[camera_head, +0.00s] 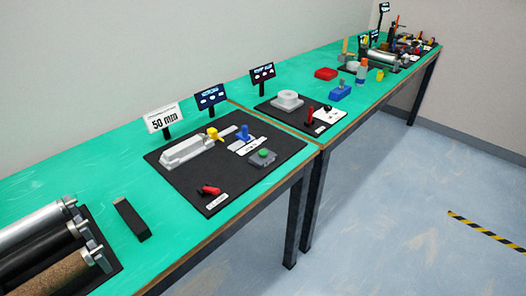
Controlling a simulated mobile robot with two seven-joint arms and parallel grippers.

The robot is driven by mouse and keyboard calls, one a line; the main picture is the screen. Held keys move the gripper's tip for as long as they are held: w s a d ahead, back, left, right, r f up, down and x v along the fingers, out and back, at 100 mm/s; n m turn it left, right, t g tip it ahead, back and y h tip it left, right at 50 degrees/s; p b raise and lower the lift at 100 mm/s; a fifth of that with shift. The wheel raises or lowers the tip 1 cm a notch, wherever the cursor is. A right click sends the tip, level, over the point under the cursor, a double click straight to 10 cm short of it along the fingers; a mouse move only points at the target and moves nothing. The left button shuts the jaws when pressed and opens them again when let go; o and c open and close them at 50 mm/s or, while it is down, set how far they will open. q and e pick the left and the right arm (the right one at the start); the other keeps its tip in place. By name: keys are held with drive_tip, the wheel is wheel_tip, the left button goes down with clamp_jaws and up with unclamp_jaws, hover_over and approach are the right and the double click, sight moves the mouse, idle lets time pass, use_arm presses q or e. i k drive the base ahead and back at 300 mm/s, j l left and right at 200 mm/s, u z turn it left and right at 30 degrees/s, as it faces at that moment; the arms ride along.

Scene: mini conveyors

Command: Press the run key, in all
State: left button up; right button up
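A small grey box with a green button (263,155) sits on the black mat (178,181) on the near green table. It may be the run key, but its label is too small to read. A red switch-like part (208,190) lies near the mat's front left corner beside a white label. A blue part (244,133) stands on a white plate behind the grey box. A silver block-like device (186,152) with a yellow part (213,133) lies at the mat's back. Neither of my grippers shows in the view.
Rollers (45,245) lie at the lower left, with a black bar (132,219) beside them.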

sight(262, 153)
drive_tip(key=i+l+u, duration=0.2)
drive_tip(key=u, duration=0.25)
drive_tip(key=i+l+u, duration=0.15)
drive_tip(key=l+u, duration=0.2)
drive_tip(key=u, duration=0.15)
drive_tip(key=i+l+u, duration=0.1)
drive_tip(key=l, duration=0.25)
drive_tip(key=i+l+u, duration=0.1)
drive_tip(key=l, duration=0.25)
drive_tip(key=i+l+u, duration=0.1)
drive_tip(key=l, duration=0.25)
drive_tip(key=i+l, duration=0.1)
drive_tip(key=l, duration=0.3)
drive_tip(key=i+l, duration=0.1)
drive_tip(key=l, duration=0.7)
drive_tip(key=i+l, duration=0.15)
drive_tip(key=l, duration=0.3)
